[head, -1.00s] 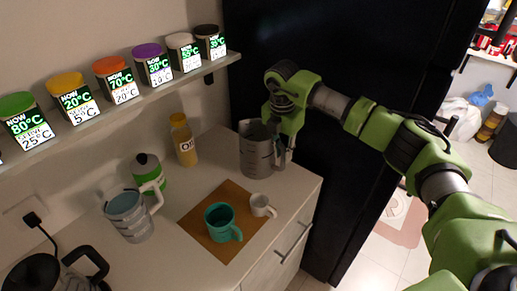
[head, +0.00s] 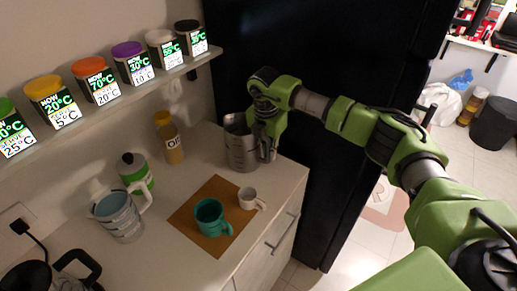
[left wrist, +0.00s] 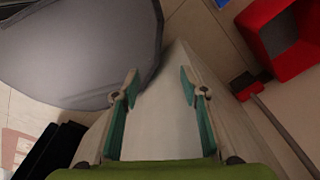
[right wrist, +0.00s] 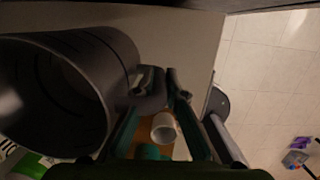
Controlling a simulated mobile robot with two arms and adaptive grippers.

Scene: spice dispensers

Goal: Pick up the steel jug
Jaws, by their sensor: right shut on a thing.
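The steel jug (head: 239,148) is a grey metal cylinder with an open top, upright at the counter's far right corner. It looks to be standing on the counter. My right gripper (head: 267,153) is at the jug's right side, where the handle is. In the right wrist view the jug (right wrist: 62,95) lies on the left, and the fingers (right wrist: 158,88) are closed around its dark handle. The handle is partly hidden by the fingers. My left gripper (left wrist: 160,88) is open and empty, away from the counter; it does not show in the head view.
A brown mat (head: 186,217) holds a teal mug (head: 210,217) and a white cup (head: 248,199). A yellow-capped bottle (head: 169,140), a green-and-white bottle (head: 136,174) and a clear pitcher (head: 119,216) stand left. A shelf of dispensers (head: 98,82) runs above. A black cabinet (head: 320,60) stands behind the jug.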

